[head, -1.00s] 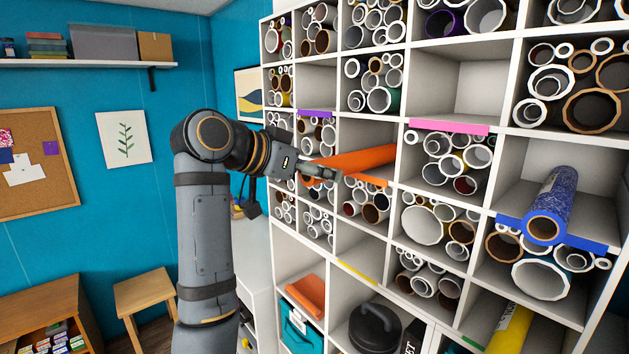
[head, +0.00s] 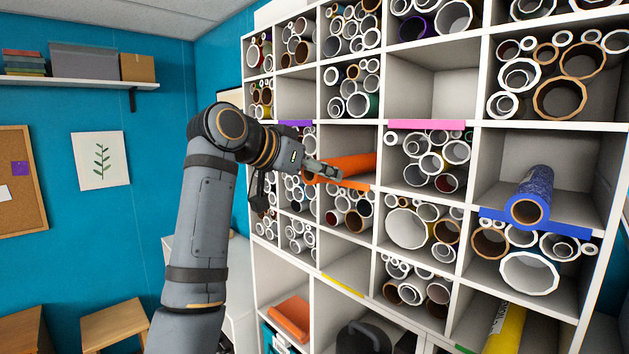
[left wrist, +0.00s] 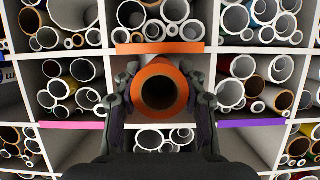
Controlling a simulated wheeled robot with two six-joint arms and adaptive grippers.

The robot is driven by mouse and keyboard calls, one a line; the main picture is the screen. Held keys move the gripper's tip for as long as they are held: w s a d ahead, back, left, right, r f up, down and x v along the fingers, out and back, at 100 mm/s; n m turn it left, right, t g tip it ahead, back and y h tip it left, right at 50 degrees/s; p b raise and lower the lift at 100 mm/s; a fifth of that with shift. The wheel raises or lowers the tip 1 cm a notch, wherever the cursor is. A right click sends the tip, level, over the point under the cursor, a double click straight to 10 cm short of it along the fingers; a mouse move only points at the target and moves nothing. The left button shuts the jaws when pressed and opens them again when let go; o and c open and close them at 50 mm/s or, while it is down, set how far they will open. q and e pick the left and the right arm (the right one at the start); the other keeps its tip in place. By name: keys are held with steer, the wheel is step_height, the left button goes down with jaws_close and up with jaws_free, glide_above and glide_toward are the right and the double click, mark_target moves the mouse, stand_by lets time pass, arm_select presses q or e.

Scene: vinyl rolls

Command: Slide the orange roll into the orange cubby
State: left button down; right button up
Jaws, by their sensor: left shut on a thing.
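My left gripper (head: 325,171) is shut on this near end, in front of the shelf. In the left wrist view the open end of the orange roll (left wrist: 160,68) faces me between the two fingers of the left gripper (left wrist: 160,82). The orange label strip (left wrist: 160,48) shows above it there. The far end of the roll is hidden in the cubby. My right gripper is not in view.
Neighbouring cubbies hold many rolls. The purple-labelled (head: 296,123) and pink-labelled (head: 427,124) cubbies beside it look empty. A blue roll (head: 533,190) lies in the blue-labelled cubby (head: 580,244). A yellow roll (head: 505,332) and an orange object (head: 290,318) sit lower down.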

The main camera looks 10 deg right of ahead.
mark_target(354, 164)
arm_select(q)
steer(key=shift+w+d, duration=0.2)
steer(key=shift+d, duration=0.1)
steer(key=shift+w+d+f+b, duration=0.1)
steer(key=shift+w+d+b, duration=0.25)
steer(key=shift+b, duration=0.2)
steer(key=shift+w+d+b, duration=0.5)
steer(key=shift+d+b, duration=0.05)
steer(key=shift+d, duration=0.35)
steer(key=shift+f, duration=0.1)
steer(key=c, duration=0.7)
jaws_free()
